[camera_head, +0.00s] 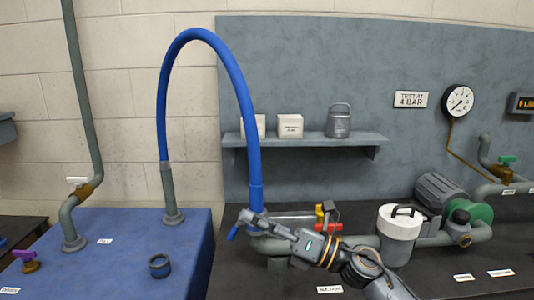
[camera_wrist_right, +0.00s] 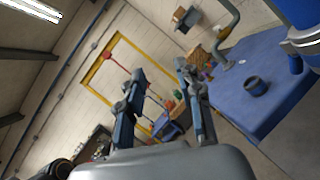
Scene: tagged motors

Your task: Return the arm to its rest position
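My right gripper (camera_head: 240,225) is over the left end of the dark bench, by the lower end of the blue hose (camera_head: 232,75). Whether it touches the hose there cannot be told. In the right wrist view my right gripper (camera_wrist_right: 160,70) has its two fingers apart with nothing between them. My right arm (camera_head: 335,255) reaches in from the bottom right of the head view. My left gripper is in neither view.
A white-lidded canister (camera_head: 399,232) and a grey motor with a green pump (camera_head: 477,213) stand right of my arm. The blue table (camera_head: 120,265) holds a dark ring (camera_head: 160,266) and a purple-handled valve (camera_head: 27,258). A shelf (camera_head: 300,139) with boxes is behind.

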